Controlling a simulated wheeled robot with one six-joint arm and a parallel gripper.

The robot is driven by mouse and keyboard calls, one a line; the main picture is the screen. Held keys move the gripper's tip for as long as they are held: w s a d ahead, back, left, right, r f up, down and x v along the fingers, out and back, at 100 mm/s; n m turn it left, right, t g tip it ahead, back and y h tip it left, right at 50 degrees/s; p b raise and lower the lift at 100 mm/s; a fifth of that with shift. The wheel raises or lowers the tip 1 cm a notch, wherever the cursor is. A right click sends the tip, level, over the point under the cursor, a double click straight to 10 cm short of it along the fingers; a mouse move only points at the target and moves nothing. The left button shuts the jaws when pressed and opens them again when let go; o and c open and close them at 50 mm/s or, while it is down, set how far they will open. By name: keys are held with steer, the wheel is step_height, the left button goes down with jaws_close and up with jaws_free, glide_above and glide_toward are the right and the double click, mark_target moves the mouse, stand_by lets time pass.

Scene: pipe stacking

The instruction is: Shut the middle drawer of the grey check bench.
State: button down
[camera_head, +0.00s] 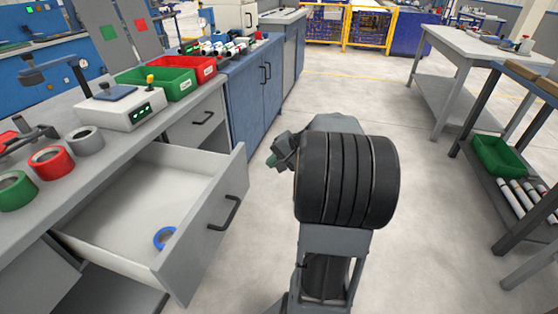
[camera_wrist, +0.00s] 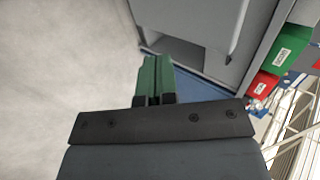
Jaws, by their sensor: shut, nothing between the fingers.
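The grey check bench (camera_head: 110,78) runs along the left side of the head view. One of its drawers (camera_head: 205,235) stands pulled far out, with a dark bar handle (camera_head: 225,213) on its front. It lies between a shut drawer (camera_head: 198,122) beyond it and a grey front at the lower left. A blue ring (camera_head: 164,237) lies inside the open drawer. My gripper (camera_head: 272,158) is to the right of the drawer front, apart from it. In the wrist view its green fingers (camera_wrist: 154,78) are together and empty. Grey panels show beyond them.
On the bench top are rolls of tape (camera_head: 52,162), a white device (camera_head: 122,108), and green (camera_head: 165,80) and red (camera_head: 198,68) bins. A blue cabinet (camera_head: 262,85) adjoins the bench. Open floor (camera_head: 440,230) lies to the right, before the shelf table.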

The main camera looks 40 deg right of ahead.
mark_target(243, 168)
steer(key=x, duration=0.2)
steer(key=b+x, duration=0.1)
steer(key=x, duration=0.1)
steer(key=r+b+x, duration=0.1)
steer(key=x, duration=0.1)
steer(key=shift+w+a+f, duration=0.15)
steer(key=shift+w+a, duration=0.3)
steer(key=shift+w, duration=0.15)
steer(key=shift+w+a, duration=0.5)
steer(key=shift+w, duration=0.2)
